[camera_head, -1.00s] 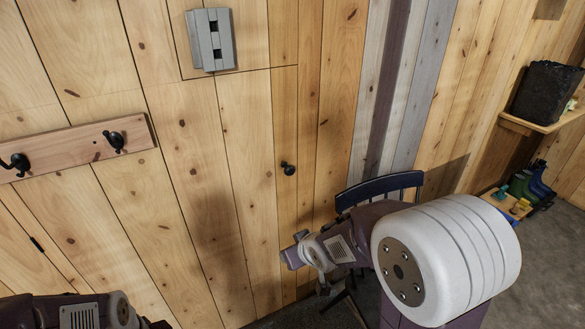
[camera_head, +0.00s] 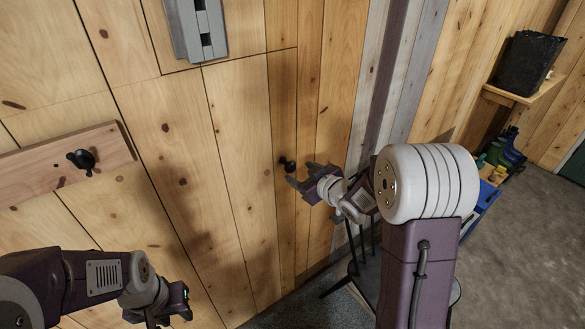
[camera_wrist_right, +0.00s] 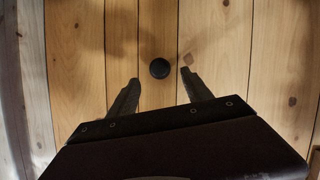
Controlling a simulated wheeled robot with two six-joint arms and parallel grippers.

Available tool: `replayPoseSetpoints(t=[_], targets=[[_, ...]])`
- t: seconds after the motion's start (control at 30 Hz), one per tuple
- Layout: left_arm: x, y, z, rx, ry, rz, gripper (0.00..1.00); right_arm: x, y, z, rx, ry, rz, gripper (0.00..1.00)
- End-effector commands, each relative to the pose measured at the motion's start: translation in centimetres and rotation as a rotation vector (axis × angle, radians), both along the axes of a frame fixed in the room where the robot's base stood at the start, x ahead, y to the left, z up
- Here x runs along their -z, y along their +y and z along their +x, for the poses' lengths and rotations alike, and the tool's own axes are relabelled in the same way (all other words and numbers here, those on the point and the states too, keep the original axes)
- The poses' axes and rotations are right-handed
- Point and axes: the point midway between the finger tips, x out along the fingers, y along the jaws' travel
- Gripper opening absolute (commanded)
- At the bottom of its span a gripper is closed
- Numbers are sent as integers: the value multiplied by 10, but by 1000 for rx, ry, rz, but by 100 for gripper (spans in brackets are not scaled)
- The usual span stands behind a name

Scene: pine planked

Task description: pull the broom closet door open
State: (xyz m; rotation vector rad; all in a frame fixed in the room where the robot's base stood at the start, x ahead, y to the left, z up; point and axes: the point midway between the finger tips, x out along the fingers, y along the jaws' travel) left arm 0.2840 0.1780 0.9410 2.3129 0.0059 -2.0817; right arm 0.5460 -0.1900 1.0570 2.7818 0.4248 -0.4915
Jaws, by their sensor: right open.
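The broom closet door (camera_head: 235,140) is a pine-planked panel flush with the wall, and its seams look closed. Its small round black knob (camera_head: 288,163) sits near the door's right side. The knob also shows in the right wrist view (camera_wrist_right: 159,68), centred between the fingertips. My right gripper (camera_head: 299,180) is open in front of the knob, with a finger on either side of it in the wrist view; I cannot tell whether either touches it. My left gripper (camera_head: 168,312) is low at the left, away from the knob; its jaws are not clear.
A wooden rail with a black hook (camera_head: 82,160) is on the wall at left. A grey slotted box (camera_head: 197,28) hangs above. A dark chair (camera_head: 345,287) stands behind my right arm.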

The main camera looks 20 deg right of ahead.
Motion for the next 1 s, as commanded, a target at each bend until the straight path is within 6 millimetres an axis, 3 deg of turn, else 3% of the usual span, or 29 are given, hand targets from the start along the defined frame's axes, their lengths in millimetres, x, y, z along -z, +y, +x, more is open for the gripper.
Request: replayPoseSetpoints(t=[0.1,0.3,0.63,0.83,1.0], targets=[[-1,0,0,0,0,0,36,11,7,23,-2,3,0,58],[-4,0,0,0,-1,0,36,21,14,50,-1,1,0,58],[-4,0,0,0,-1,0,36,23,15,56,0,1,0,58],[-4,0,0,0,-1,0,36,23,15,56,0,1,0,3],[-4,0,0,0,0,0,36,23,15,56,0,0,0,0]])
